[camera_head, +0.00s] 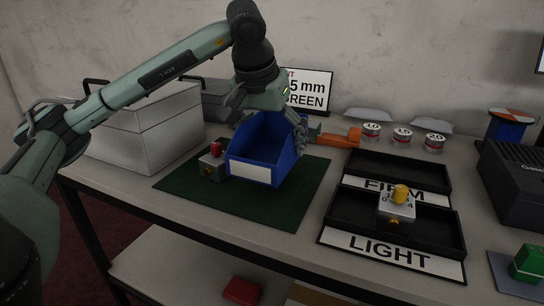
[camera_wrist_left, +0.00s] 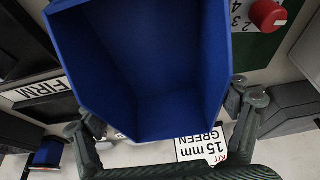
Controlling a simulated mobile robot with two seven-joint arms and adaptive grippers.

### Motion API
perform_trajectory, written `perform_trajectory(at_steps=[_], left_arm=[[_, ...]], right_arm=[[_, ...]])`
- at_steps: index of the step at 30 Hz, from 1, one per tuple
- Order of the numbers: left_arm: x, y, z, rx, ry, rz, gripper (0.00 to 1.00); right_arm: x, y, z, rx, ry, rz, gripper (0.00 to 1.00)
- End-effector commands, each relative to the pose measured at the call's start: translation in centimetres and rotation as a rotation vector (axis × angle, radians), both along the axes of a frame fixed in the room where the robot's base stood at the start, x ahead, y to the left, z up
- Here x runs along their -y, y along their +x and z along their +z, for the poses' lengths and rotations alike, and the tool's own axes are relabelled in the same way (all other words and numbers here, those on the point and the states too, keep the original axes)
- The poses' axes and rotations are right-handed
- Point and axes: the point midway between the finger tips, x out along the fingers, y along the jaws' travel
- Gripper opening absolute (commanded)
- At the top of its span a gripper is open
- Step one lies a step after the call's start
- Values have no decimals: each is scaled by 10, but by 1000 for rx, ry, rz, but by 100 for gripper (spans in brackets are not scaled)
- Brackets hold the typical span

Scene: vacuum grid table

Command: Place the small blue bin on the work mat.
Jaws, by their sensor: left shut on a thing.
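The small blue bin (camera_head: 290,165) with a white label on its front is at the dark green work mat (camera_head: 245,212), over its middle to back part. I cannot tell whether its base touches the mat. My left gripper (camera_head: 272,103) is shut on the bin from behind and above. In the left wrist view the bin (camera_wrist_left: 150,70) fills the middle, looks empty, and has a finger of the left gripper (camera_wrist_left: 165,118) on either side. My right gripper is not in view.
A small grey box with a red knob (camera_head: 212,164) stands on the mat close left of the bin. A grey lidded case (camera_head: 145,130) is further left. Black trays (camera_head: 345,222) marked FIRM and LIGHT are to the right. An orange-handled tool (camera_head: 340,138) and a sign (camera_head: 308,88) are behind.

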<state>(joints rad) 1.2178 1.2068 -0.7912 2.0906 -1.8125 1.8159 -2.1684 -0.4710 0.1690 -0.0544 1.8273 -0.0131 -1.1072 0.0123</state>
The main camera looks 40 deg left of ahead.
Motion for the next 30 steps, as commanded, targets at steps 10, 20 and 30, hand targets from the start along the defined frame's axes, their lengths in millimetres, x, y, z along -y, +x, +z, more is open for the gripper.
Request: perform_trajectory(at_steps=[10, 20, 30], left_arm=[[-1, -1, -38, -2, 4, 1, 54], [-1, -1, -41, -2, 4, 1, 54], [0, -1, -41, -2, 4, 1, 100]], right_arm=[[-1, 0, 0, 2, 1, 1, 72], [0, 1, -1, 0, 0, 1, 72], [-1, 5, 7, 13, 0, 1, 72]])
